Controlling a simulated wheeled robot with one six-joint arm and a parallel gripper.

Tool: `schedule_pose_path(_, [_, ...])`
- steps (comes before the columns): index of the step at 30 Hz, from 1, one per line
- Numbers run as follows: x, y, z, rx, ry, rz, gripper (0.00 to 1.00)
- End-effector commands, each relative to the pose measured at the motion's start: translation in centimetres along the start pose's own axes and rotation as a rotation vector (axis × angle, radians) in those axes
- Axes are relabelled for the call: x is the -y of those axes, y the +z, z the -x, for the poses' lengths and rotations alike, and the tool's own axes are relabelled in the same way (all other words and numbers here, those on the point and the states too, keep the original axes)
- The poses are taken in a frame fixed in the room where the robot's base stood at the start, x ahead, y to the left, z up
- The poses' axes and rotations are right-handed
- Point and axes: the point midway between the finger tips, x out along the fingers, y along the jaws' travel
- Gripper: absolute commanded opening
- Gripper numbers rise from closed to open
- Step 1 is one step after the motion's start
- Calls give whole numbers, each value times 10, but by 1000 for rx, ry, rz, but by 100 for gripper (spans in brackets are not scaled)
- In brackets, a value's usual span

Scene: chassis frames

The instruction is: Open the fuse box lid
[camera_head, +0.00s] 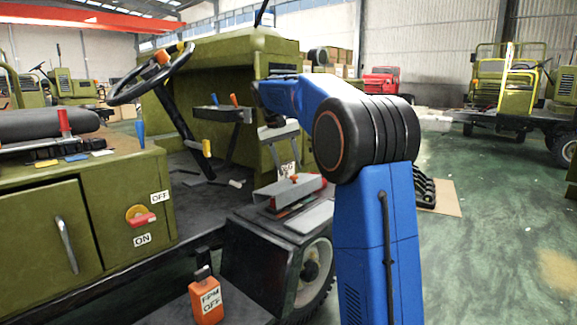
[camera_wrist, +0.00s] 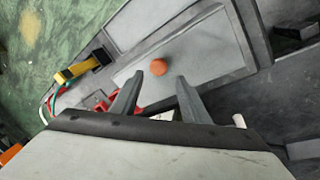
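The fuse box lid (camera_wrist: 200,62) is a flat grey panel with a round orange knob (camera_wrist: 159,67), seen in the wrist view. In the head view, the lid (camera_head: 279,190) is a grey sloped panel above the wheel, with its small orange knob (camera_head: 294,178). It appears to lie down on the box. My gripper (camera_wrist: 160,76) is open, its two grey fingers spread to either side of the knob in the picture. I cannot tell how far above the lid the fingertips are.
A yellow-and-black connector (camera_wrist: 83,69) with coloured wires lies beside the lid. Red parts (camera_wrist: 103,105) show near the left finger. A steering wheel (camera_head: 152,75) and lever console (camera_head: 222,113) stand left of my arm. Green floor (camera_head: 480,230) is open at right.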

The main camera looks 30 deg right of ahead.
Motion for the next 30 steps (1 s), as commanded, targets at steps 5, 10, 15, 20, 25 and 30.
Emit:
schedule_pose_path(5, [0, 0, 3, 0, 0, 0, 42])
schedule_pose_path(10, [0, -1, 22, -2, -1, 0, 42])
schedule_pose_path(15, [0, -1, 55, -2, -1, 0, 42])
schedule_pose_path(20, [1, -1, 87, -3, -1, 0, 42])
schedule_pose_path(25, [1, -1, 121, -3, -1, 1, 42])
schedule_pose_path(30, [1, -1, 149, -2, -1, 0, 42])
